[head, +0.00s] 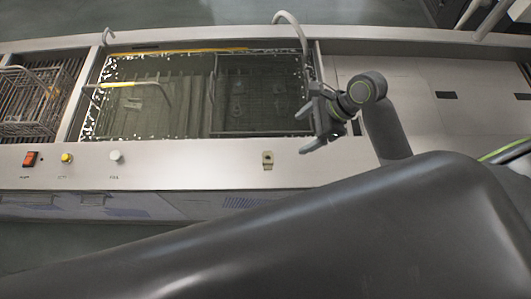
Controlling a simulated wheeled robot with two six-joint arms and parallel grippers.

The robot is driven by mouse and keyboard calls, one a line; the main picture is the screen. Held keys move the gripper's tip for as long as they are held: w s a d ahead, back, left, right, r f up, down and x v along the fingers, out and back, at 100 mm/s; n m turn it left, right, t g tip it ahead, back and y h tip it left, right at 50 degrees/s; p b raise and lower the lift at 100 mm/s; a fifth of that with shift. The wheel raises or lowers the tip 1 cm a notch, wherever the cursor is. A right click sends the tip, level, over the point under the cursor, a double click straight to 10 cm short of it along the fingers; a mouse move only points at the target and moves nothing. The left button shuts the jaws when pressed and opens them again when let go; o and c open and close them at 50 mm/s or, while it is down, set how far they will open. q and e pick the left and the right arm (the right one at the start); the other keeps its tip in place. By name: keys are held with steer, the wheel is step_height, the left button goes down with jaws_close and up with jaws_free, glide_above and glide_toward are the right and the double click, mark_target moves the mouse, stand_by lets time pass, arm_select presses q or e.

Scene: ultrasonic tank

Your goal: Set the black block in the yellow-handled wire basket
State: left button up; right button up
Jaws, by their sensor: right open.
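The yellow-handled wire basket shows by its yellow grip (122,85) at the left of the liquid-filled tank (150,134); its wire body is under the murky liquid and hard to make out. My right gripper (302,130) is open, its fingers pointing left, over the tank's right end and front rim. I see nothing between its fingers. I cannot clearly identify the black block; a small dark patch (356,127) shows beside my right wrist, but I cannot tell what it is. My left gripper is not in view.
Another wire basket (30,103) stands on a slatted rack at the far left. A curved pipe (297,32) rises at the tank's back right. The front panel has a red switch (30,159) and knobs. The flat right deck (425,75) has dark slots.

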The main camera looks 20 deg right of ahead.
steer(key=p, duration=0.1)
glide_toward(268, 157)
steer(key=x, duration=0.3)
steer(key=shift+a+f, duration=0.2)
steer(key=shift+a+f+p, duration=0.25)
steer(key=shift+f+p, duration=0.1)
steer(key=shift+f, duration=0.05)
steer(key=p+x, duration=0.1)
steer(key=x, duration=0.2)
steer(key=shift+w+a+f, duration=0.1)
steer(key=shift+a+f, duration=0.15)
steer(key=shift+f, duration=0.3)
steer(key=c, duration=1.2)
